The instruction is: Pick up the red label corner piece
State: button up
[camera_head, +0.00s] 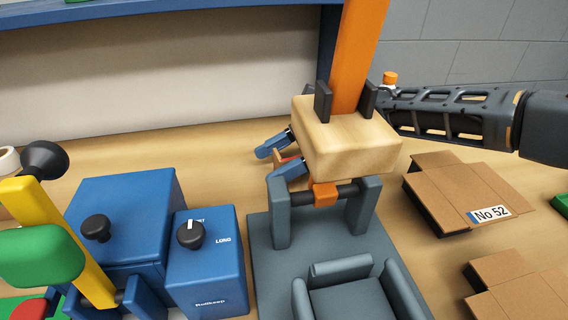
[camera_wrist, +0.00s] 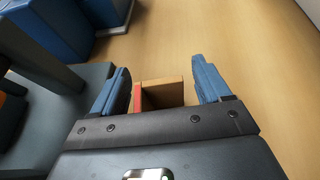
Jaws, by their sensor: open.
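The corner piece (camera_wrist: 165,92) is a small wooden block with a red label on its left side in the wrist view. It lies on the wooden table between the two blue fingers of my gripper (camera_wrist: 160,70), with clear gaps on both sides. Its near part is hidden by the dark gripper body. In the head view, a bit of the red label (camera_head: 288,160) shows between the blue fingers of my gripper (camera_head: 267,165). The rest is mostly hidden behind the machine's large wooden head. My gripper is open and low at the table.
A grey machine base (camera_head: 270,250) with a wooden head (camera_head: 345,142) and an orange lever (camera_head: 358,50) stands close by. Blue boxes with black knobs (camera_head: 205,265) stand left. Cardboard pieces (camera_head: 455,190) lie right. Bare table (camera_wrist: 240,40) lies beyond the fingers.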

jog(key=shift+c, duration=0.3)
jog(key=c, duration=1)
jog(key=shift+o, duration=0.2)
